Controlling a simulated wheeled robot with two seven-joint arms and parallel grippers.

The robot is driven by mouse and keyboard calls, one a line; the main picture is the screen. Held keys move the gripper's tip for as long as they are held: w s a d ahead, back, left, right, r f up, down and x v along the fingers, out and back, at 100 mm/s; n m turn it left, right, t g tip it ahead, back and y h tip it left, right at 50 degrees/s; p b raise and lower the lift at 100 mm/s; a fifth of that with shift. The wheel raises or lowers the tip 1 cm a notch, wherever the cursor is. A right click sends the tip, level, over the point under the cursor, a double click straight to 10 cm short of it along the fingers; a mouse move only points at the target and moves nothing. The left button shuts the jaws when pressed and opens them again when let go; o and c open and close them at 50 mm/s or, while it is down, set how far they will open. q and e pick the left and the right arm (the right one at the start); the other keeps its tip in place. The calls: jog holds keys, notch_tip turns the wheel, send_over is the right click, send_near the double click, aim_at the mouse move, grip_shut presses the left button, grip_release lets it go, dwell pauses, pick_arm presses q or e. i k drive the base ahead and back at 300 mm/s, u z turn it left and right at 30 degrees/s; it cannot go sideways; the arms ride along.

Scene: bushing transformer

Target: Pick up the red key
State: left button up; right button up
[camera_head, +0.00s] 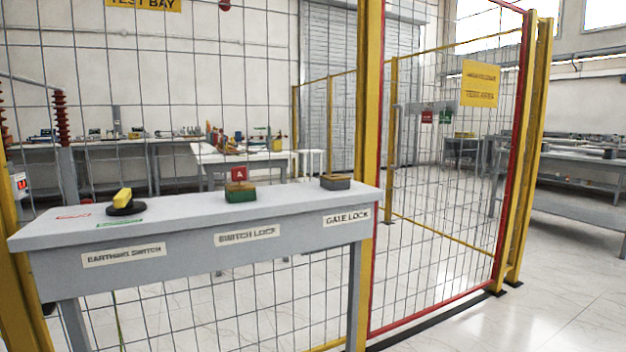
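The red key (238,175) is a small upright red tag with a white letter A. It stands on top of the green and brown lock block (241,194) behind the "SWITCH LOCK" label (247,235), near the middle of the grey bench (300,205). How far the key goes into the lock cannot be seen. Neither of my grippers is in view.
A yellow-handled earthing switch (123,201) sits at the bench's left, and a grey gate lock block (336,182) at its right. A wire mesh fence (280,110) rises behind the bench. A red-framed mesh gate (440,210) stands right. Floor at lower right is clear.

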aim_at(240, 173)
jog(key=z, duration=1.4)
jog(key=i, duration=1.55)
jog(key=u, duration=1.75)
